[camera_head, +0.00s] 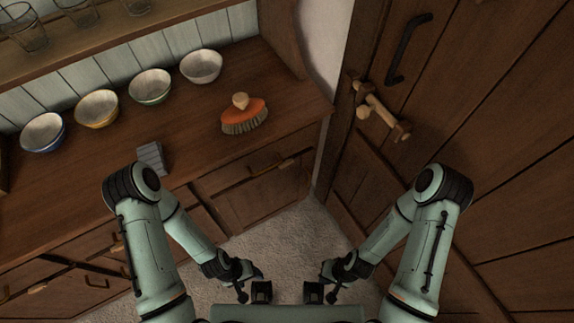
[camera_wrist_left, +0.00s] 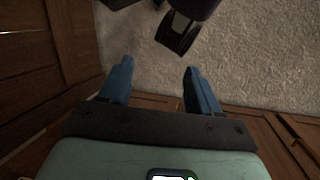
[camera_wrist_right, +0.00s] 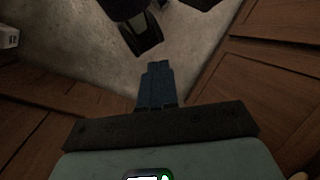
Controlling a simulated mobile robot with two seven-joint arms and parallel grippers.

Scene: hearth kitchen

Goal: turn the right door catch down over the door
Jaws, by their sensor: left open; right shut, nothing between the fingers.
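A light wooden door catch (camera_head: 382,112) shows in the head view, on the dark wooden door (camera_head: 440,90) and its frame at the upper right. Its bar lies slantwise in the picture, from upper left to lower right, with a short peg near its upper end. No gripper touches it. My left gripper (camera_wrist_left: 155,82) is open and empty in the left wrist view. My right gripper (camera_wrist_right: 158,68) is shut with nothing between its fingers in the right wrist view. In the head view both forearms reach down to the bottom middle, well below the catch.
A black door handle (camera_head: 408,48) sits above the catch. A wooden counter (camera_head: 190,120) with several bowls, an orange brush (camera_head: 244,115) and a grey block (camera_head: 152,158) runs along the left, with drawers below. Pale floor (camera_head: 290,240) lies open between counter and door.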

